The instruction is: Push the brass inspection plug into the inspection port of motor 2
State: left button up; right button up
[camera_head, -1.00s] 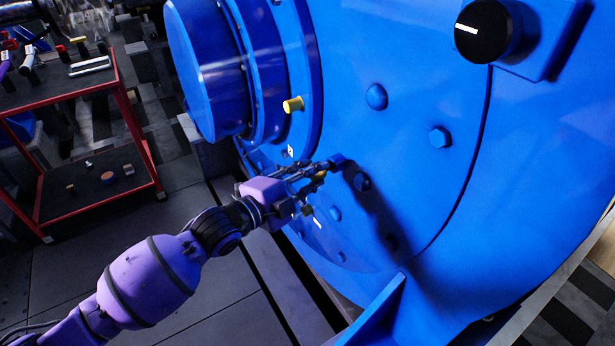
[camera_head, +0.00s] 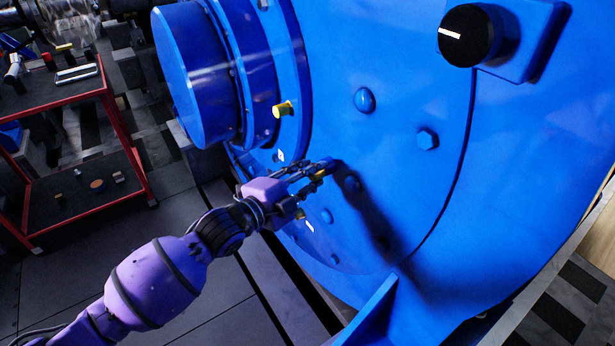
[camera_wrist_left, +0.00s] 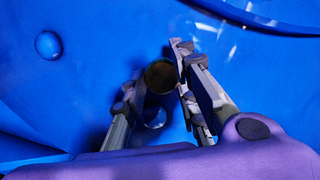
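The large blue motor housing (camera_head: 400,90) fills the middle and right of the head view; I cannot read a number on it. My left gripper (camera_head: 326,167) reaches in from the left, with its fingertips close to the blue face. In the left wrist view, the fingers (camera_wrist_left: 160,76) stand on either side of a dark brownish round end, which looks like the brass inspection plug (camera_wrist_left: 160,75) in shadow. The gripper appears shut on it. The inspection port is not clearly visible; the plug and fingers cover that area. My right gripper is not in view.
A black knob with a white mark (camera_head: 468,35) sits at upper right. Bolt heads (camera_head: 428,138) and a yellow fitting (camera_head: 284,109) project from the motor. A red-framed cart (camera_head: 128,150) with small parts stands at left.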

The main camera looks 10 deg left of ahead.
pick_arm(q)
jog(key=o, duration=0.4)
jog(key=shift+c, duration=0.2)
jog(key=v, duration=1.2)
jog(key=shift+d, duration=0.1)
